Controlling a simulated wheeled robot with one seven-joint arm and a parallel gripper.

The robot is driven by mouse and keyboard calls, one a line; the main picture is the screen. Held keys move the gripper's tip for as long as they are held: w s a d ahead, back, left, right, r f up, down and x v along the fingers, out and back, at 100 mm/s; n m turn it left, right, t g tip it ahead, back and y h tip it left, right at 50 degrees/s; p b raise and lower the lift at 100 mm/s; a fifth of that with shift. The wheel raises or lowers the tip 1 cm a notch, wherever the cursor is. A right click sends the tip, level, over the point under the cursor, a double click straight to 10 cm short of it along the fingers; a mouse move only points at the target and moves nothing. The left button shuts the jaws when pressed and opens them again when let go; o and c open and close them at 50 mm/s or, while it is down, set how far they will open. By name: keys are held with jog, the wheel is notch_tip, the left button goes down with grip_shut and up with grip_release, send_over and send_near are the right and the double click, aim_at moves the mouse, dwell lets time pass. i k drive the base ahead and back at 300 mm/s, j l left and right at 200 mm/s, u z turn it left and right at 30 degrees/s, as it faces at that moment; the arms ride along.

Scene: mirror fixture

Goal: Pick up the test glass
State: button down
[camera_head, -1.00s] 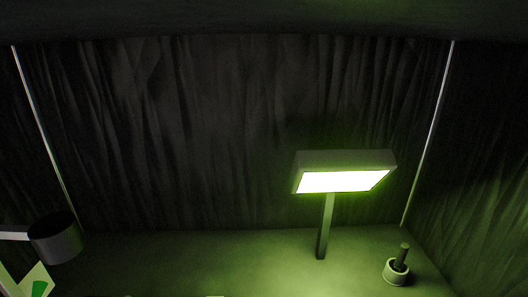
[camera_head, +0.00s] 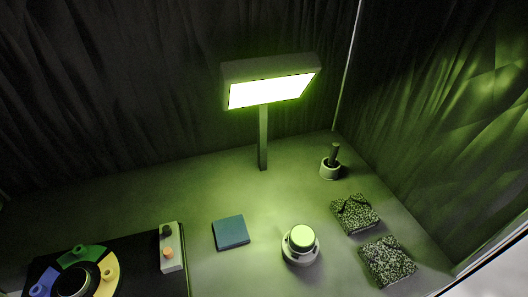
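I cannot make out a test glass for certain in the head view. A round, pale, lidded-looking object (camera_head: 301,240) sits upright on a wider round base at the lower middle of the table; I cannot tell whether it is glass. A small pot (camera_head: 330,170) with a dark rod standing in it is at the back right. My gripper is not in view.
A glowing lamp (camera_head: 268,82) stands on a post at the back. A blue square (camera_head: 231,232) and two speckled folded pieces (camera_head: 354,213) (camera_head: 387,261) lie on the table (camera_head: 160,195). A control box (camera_head: 171,247) and coloured ring segments (camera_head: 108,274) are at lower left. Dark curtains enclose the back.

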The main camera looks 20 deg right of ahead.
aim_at(302, 239)
jog(key=j, duration=0.65)
jog(key=k+j, duration=0.1)
jog(key=j, duration=0.5)
jog(key=z, duration=0.05)
